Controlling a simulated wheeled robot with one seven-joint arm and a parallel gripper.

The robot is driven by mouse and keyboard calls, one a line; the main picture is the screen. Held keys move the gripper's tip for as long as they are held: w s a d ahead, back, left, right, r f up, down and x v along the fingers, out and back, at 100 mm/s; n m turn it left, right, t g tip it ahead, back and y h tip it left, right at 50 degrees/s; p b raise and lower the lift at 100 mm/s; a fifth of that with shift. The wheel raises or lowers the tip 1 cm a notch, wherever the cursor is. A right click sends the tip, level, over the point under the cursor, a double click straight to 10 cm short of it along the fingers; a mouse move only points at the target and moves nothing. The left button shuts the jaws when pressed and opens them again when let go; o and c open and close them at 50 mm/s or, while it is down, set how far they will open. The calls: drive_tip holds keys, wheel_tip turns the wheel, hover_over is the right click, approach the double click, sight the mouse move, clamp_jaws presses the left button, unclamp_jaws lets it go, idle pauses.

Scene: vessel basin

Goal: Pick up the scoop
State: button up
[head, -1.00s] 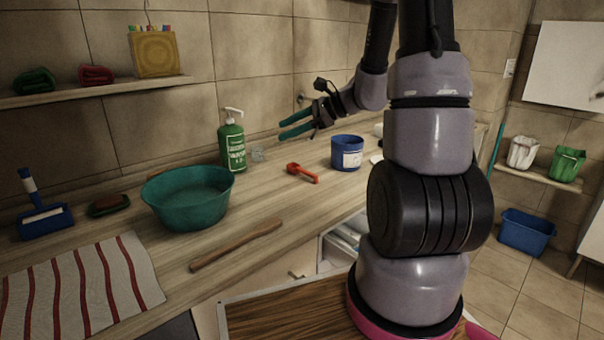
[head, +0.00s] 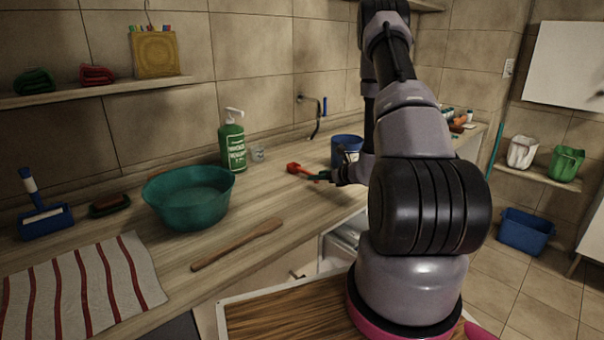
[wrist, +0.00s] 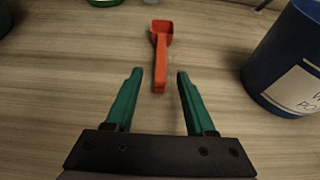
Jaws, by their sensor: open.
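The orange-red scoop (head: 298,169) lies on the wooden counter between the teal basin and the blue tin. In the wrist view the scoop (wrist: 161,62) has its square cup at the far end and its handle pointing toward me. My gripper (wrist: 154,74) is open, with its two green fingers on either side of the line of the handle. The handle's end lies just at or beyond the fingertips, between them in the picture. In the head view my gripper (head: 326,177) is low over the counter, at the handle end of the scoop, partly hidden by my arm.
A blue tin (head: 346,147) with a label stands close to the right of the scoop. A teal basin (head: 190,205), a green pump bottle (head: 232,142) and a small glass (head: 257,153) stand to the left. A wooden spatula (head: 237,244) lies nearer the counter's front edge.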

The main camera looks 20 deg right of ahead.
sight(312, 173)
drive_tip(key=x, duration=0.5)
drive_tip(key=shift+w+a+r, duration=0.15)
drive_tip(key=shift+w+r, duration=0.1)
drive_tip(key=shift+w, duration=0.15)
clamp_jaws()
